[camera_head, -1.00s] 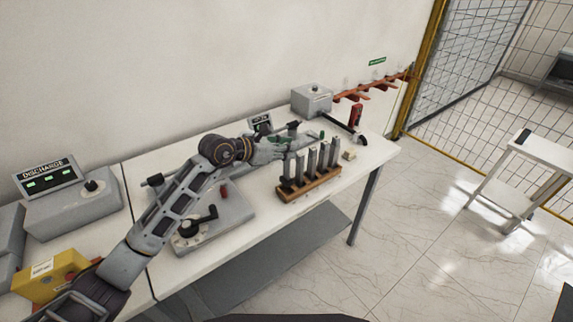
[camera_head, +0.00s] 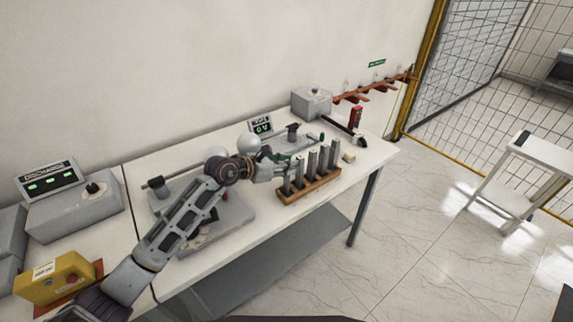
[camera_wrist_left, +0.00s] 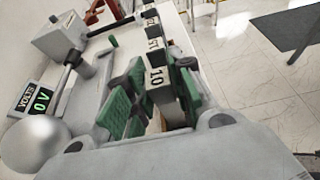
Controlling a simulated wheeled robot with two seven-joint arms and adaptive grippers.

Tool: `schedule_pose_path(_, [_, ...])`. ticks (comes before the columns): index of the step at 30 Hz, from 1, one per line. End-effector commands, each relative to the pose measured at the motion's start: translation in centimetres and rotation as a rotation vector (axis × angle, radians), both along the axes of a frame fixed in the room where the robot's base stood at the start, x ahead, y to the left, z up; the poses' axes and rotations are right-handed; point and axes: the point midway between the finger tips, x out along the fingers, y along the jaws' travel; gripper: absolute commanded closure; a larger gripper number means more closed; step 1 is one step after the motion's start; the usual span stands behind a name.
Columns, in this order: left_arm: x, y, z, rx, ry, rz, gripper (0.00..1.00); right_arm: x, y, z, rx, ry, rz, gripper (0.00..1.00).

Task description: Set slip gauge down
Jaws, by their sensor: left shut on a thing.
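My left gripper (camera_head: 282,168) is at the left end of a wooden rack (camera_head: 311,194) on the white bench. The rack holds several upright grey slip gauges (camera_head: 311,163) in a row. In the left wrist view, the left gripper's green-padded fingers (camera_wrist_left: 158,97) are shut on a grey slip gauge marked 10 (camera_wrist_left: 157,76). This gauge lines up with the other numbered gauges behind it. Its lower end is hidden, so I cannot tell whether it rests in the rack. My right gripper is not in view.
A small meter reading 0 V (camera_head: 261,127) and a white ball (camera_head: 248,143) stand behind the gripper. A discharge panel (camera_head: 50,177) and a yellow box (camera_head: 57,278) are at left.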

Motion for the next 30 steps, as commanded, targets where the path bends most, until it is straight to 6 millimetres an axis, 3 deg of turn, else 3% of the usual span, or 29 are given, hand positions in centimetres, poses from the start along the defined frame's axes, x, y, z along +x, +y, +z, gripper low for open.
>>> schedule_pose_path(15, [0.05, -0.01, -0.46, -0.002, -0.003, 0.001, 1.0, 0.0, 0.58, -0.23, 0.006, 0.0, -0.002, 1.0])
schedule_pose_path(16, [0.02, 0.01, -0.56, -0.001, -0.001, 0.001, 0.74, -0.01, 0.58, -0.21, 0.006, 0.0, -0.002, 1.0])
schedule_pose_path(20, [0.02, 0.0, -0.52, -0.001, -0.001, 0.001, 0.57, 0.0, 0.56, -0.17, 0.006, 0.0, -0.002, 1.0])
schedule_pose_path(30, [0.02, 0.0, -0.49, -0.002, -0.001, 0.0, 0.55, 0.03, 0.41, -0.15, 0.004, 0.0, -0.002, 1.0])
